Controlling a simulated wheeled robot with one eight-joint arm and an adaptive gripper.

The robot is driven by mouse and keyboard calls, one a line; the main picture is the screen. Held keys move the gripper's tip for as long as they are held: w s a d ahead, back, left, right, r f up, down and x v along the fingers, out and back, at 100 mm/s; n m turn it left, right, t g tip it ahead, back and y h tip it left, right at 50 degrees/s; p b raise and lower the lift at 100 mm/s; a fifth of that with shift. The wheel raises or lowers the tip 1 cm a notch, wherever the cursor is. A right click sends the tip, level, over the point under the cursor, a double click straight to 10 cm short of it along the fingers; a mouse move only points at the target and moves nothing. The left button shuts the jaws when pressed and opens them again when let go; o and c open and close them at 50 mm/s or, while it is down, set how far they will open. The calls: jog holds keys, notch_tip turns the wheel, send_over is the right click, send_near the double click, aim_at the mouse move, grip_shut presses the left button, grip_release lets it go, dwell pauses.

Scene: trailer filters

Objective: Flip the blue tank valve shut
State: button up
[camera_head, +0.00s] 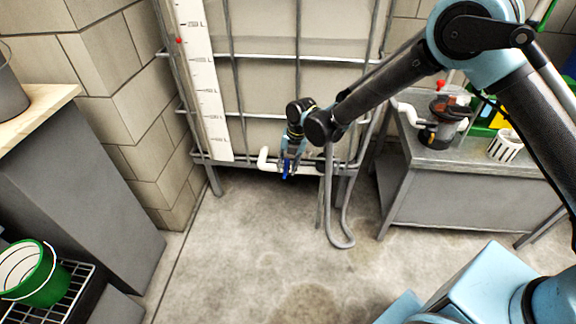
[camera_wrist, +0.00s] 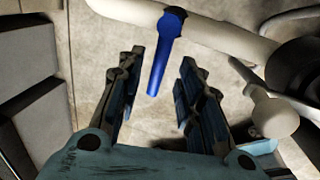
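The blue valve handle (camera_wrist: 162,62) sits on a white pipe (camera_wrist: 225,38) in the wrist view. Its lever sticks out from the pipe toward my gripper, at roughly a right angle to the pipe. My gripper (camera_wrist: 157,75) is open, with the lever's free end between its two fingers and a gap on each side. In the head view my gripper (camera_head: 290,165) is low at the front of the caged tank (camera_head: 262,80), by the white pipe (camera_head: 266,160). Only a small part of the blue handle (camera_head: 286,170) shows there, the rest hidden by my gripper.
A grey hose (camera_head: 332,205) hangs right of the gripper. A metal bench (camera_head: 435,185) with a filter housing (camera_head: 442,128) stands at the right. A grey cabinet (camera_head: 70,190) and green bucket (camera_head: 42,278) stand at the left. The concrete floor between is clear.

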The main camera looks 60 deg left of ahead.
notch_tip(320, 180, up, 11)
jog(key=w+d, duration=0.1)
jog(key=shift+w+d, duration=0.2)
jog(key=shift+w, duration=0.15)
dwell(0.6)
